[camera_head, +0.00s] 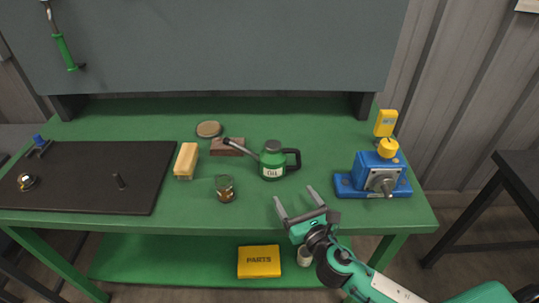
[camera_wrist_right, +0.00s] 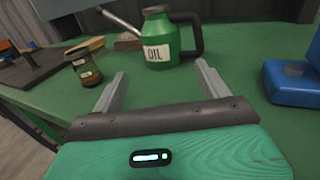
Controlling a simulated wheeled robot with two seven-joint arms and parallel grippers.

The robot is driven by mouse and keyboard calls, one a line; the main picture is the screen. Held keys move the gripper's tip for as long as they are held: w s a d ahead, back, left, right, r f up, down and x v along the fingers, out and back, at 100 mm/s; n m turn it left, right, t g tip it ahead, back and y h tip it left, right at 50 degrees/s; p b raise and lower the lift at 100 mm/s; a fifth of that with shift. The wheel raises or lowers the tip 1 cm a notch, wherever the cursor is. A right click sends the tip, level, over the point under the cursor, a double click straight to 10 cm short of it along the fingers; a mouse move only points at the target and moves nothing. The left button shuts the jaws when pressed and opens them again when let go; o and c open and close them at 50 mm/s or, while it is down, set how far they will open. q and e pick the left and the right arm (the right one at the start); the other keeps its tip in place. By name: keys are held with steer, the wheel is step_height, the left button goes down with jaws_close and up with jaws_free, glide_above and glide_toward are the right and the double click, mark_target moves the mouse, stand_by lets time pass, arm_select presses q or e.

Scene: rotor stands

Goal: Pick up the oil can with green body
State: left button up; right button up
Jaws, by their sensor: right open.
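The oil can (camera_head: 272,163) has a green body, a white OIL label, a dark handle on its right and a long spout pointing up left. It stands upright on the green workbench (camera_head: 300,215). My right gripper (camera_head: 296,194) is open and empty in front of the can, near the bench's front edge. In the right wrist view the can (camera_wrist_right: 160,38) stands beyond and between the two open fingers (camera_wrist_right: 160,82), apart from them. My left gripper is not in view.
A small jar (camera_head: 225,190) stands left of the can, with a yellow-topped block (camera_head: 186,160), a brown block (camera_head: 228,147) and a round lid (camera_head: 208,129) nearby. A blue vise-like device (camera_head: 378,173) stands right. A black mat (camera_head: 90,175) covers the left. The bench between can and gripper is clear.

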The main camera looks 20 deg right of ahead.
mark_target(278, 166)
steer(key=w, duration=0.2)
steer(key=w+p, duration=0.1)
steer(key=w, duration=0.2)
steer(key=w+a, duration=0.1)
steer(key=w, duration=0.2)
steer(key=shift+r, duration=0.1)
steer(key=w+p, duration=0.1)
steer(key=w, duration=0.1)
steer(key=w+r, duration=0.1)
steer(key=w, duration=0.1)
steer(key=shift+w+a+p, duration=0.1)
steer(key=shift+w+p, duration=0.3)
steer(key=shift+w, duration=0.35)
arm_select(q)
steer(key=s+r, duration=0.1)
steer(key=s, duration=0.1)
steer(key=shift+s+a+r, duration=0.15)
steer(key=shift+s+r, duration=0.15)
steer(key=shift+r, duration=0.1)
arm_select(e)
steer(key=c, duration=0.8)
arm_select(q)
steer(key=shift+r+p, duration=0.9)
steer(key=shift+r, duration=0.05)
arm_select(e)
step_height(278, 166, up, 20)
